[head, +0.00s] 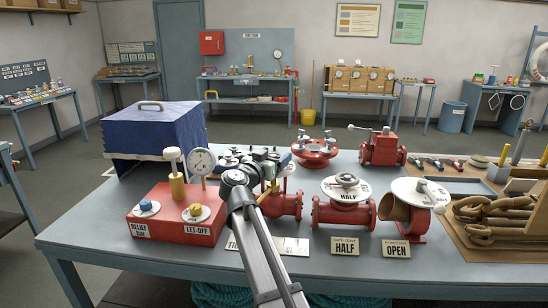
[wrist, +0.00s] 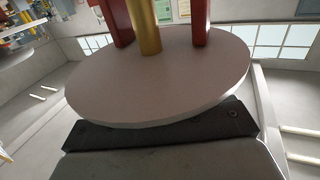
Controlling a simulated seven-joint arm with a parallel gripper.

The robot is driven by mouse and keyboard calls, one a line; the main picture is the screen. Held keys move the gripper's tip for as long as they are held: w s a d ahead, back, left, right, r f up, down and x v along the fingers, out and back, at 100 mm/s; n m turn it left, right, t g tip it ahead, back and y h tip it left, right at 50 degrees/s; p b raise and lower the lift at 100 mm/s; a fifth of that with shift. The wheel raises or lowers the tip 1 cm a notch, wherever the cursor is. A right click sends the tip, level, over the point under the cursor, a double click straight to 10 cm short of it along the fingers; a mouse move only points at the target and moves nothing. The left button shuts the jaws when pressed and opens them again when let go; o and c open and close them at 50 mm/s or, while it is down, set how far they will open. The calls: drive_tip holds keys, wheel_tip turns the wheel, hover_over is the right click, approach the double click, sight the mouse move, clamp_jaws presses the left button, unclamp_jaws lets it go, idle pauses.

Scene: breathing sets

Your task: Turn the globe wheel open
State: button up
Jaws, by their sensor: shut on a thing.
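The globe valve (head: 283,204) is a red flanged body on the table, partly hidden behind my arm. Its pale round wheel (wrist: 160,82) fills the middle of the wrist view, with a brass stem (wrist: 149,25) and red posts beyond it. In the head view only a sliver of the wheel shows beside my gripper (head: 266,160). My gripper is shut on the wheel. A dark finger pad (wrist: 165,130) lies along the wheel's near edge in the wrist view. The valve's placard is mostly covered by my arm, so its word cannot be read.
Right of it stand a red valve (head: 343,212) with a HALF placard (head: 345,247) and another (head: 408,222) with an OPEN placard (head: 396,249). A red let-off box (head: 165,228) with a gauge and blue case (head: 150,128) are left. Chain (head: 495,215) lies far right.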

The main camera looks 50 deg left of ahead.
sight(274, 155)
drive_tip(key=o, duration=1)
drive_tip(key=shift+c, duration=0.2)
drive_tip(key=shift+r, duration=0.15)
wheel_tip(274, 155, up, 10)
drive_tip(key=shift+f, duration=0.1)
